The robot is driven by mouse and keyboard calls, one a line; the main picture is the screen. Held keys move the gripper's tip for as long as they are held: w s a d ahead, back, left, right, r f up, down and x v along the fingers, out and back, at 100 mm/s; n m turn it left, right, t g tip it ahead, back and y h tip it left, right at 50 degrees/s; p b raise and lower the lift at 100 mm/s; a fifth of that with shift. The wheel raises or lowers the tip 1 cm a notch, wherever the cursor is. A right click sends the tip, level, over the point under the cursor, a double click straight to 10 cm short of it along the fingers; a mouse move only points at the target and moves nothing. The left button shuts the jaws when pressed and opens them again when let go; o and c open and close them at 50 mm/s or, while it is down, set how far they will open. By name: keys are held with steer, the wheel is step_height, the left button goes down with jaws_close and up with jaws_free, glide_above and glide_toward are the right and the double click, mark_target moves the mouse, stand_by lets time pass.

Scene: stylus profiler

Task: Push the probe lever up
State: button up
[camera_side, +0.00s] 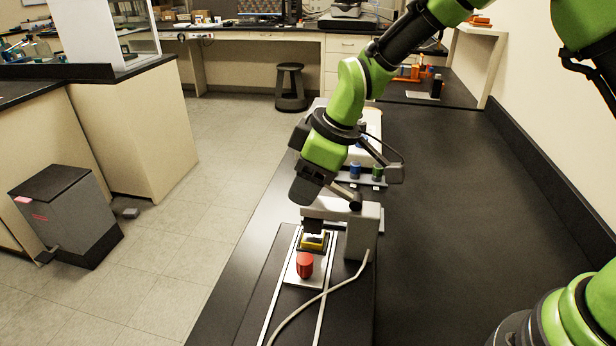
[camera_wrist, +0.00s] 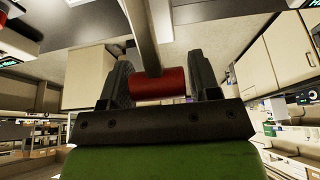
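In the wrist view, a red cylindrical handle (camera_wrist: 158,84) lies crosswise between the two fingers of my gripper (camera_wrist: 160,75). A pale grey lever bar (camera_wrist: 141,35) runs up from it. The fingers stand apart, close to the handle's two ends; I cannot tell whether they press on it. In the side view, my dark gripper (camera_side: 312,190) is at the grey profiler head (camera_side: 362,232), above the stage. The lever handle is hidden there behind the gripper. A yellow-edged block (camera_side: 313,241) sits under the head, with a red knob (camera_side: 304,264) in front of it.
The profiler stands on a black bench (camera_side: 450,210). A white cable (camera_side: 325,292) trails from the head along the stage rails. The bench to the right is clear.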

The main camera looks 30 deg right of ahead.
mark_target(343, 191)
steer(key=c, duration=0.9)
steer(key=shift+s+r+y, duration=0.2)
steer(key=shift+r+y, duration=0.1)
steer(key=shift+y, duration=0.1)
steer(key=shift+c, duration=0.2)
steer(key=shift+r+t, duration=0.15)
steer(key=shift+t, duration=0.25)
steer(key=shift+d, duration=0.1)
steer(key=o, duration=1.3)
steer(key=shift+r, duration=0.1)
steer(key=v, duration=1)
steer(key=shift+s+d, duration=0.1)
